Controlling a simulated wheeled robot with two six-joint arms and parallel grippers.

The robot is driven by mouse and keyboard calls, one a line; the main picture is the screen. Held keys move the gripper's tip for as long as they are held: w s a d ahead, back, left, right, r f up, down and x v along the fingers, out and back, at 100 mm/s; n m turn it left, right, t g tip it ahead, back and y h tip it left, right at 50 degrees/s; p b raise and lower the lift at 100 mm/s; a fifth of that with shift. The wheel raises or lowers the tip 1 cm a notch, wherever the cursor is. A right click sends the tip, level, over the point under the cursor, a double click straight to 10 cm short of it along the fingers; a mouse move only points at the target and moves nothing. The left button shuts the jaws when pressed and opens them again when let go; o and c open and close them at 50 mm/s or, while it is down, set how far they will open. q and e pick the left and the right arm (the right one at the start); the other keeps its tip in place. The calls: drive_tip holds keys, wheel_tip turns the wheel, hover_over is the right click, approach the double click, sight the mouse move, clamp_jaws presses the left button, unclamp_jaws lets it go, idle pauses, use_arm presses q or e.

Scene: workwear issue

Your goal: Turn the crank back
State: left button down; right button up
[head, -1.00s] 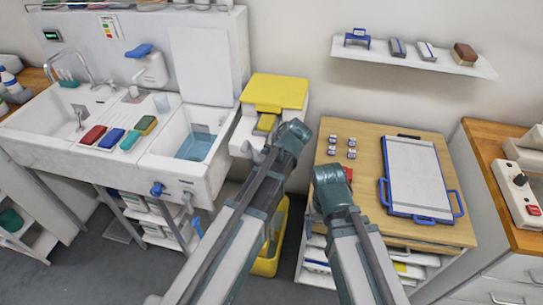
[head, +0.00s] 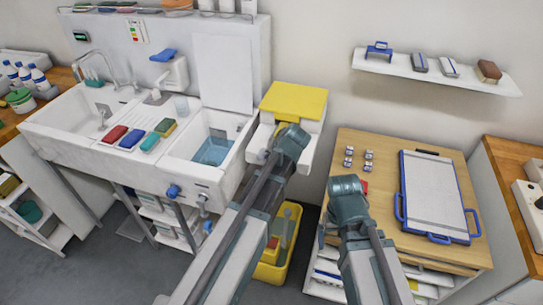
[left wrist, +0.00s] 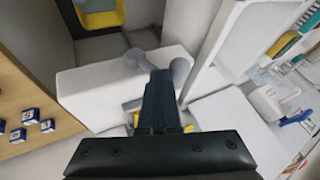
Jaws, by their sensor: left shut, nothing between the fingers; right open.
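The white box-shaped unit with a yellow top (head: 294,102) stands right of the sinks in the head view. Its white side also shows in the left wrist view (left wrist: 95,88). A grey crank (left wrist: 180,70) shows there beside the unit, partly behind my fingers. My left gripper (left wrist: 158,76) is shut with nothing in it, its dark fingertips close in front of the crank. I cannot tell whether they touch it. In the head view my left arm's end hides the crank. My right gripper (head: 347,188) is open, above the left edge of the wooden table; its fingertips are largely hidden.
A yellow bin (head: 262,272) stands below the unit. The wooden table (head: 380,215) at right holds a blue-framed board (head: 435,190) and several small blue-and-white blocks. The sink (head: 72,128) with coloured brushes lies left. A wall shelf (head: 440,75) hangs above the table.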

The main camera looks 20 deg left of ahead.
sight(259, 155)
use_arm(q)
drive_tip(key=a+h+p, duration=0.1)
drive_tip(key=a+h, duration=0.2)
drive_tip(key=shift+f+n, duration=0.1)
drive_tip(key=shift+n, duration=0.2)
drive_tip(key=shift+a+f+h, duration=0.35)
drive_tip(key=shift+a+h, duration=0.3)
drive_tip(key=shift+h, duration=0.15)
drive_tip(key=shift+a+f, duration=0.15)
drive_tip(key=shift+a, duration=0.25)
